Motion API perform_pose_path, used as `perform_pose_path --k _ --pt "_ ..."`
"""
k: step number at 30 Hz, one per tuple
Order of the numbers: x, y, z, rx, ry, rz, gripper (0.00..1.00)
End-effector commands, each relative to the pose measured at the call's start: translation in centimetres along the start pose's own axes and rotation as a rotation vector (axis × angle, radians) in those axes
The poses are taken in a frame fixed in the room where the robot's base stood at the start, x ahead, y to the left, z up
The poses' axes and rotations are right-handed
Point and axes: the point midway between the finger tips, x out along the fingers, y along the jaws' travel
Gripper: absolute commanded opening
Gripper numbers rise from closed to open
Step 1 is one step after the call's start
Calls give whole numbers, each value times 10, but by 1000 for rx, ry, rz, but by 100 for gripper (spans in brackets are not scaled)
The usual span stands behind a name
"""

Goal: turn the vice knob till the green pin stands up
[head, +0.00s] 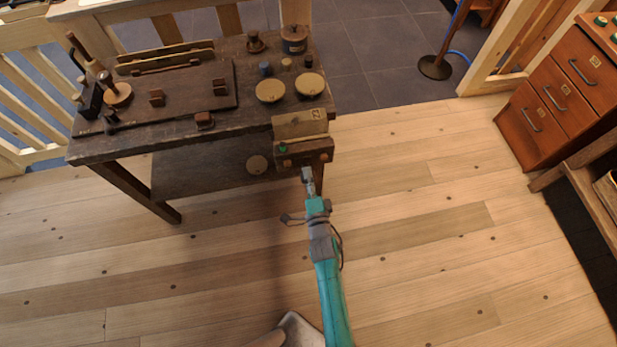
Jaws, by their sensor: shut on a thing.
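The vice (305,151) is a brown wooden block on the front right edge of the dark workbench (200,138). A small green spot, seemingly the green pin (283,149), shows at the left of its front face. It is too small to tell whether it stands up or lies over. My gripper (307,174) is at the lower front of the vice, reaching in from below in the picture. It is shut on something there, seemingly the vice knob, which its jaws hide. Small orange-brown round parts show on the vice face to either side.
Two pale round discs (270,90) lie on the bench behind the vice, with small turned pieces and a pot (293,39) beyond. A drawer cabinet (565,90) stands at right. The wooden floor around my arm is clear.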

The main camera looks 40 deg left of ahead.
Motion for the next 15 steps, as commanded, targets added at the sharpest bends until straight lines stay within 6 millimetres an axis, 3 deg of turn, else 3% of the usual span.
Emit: perform_pose_path --k 15 --pt "-3 4 0 134 0 7 13"
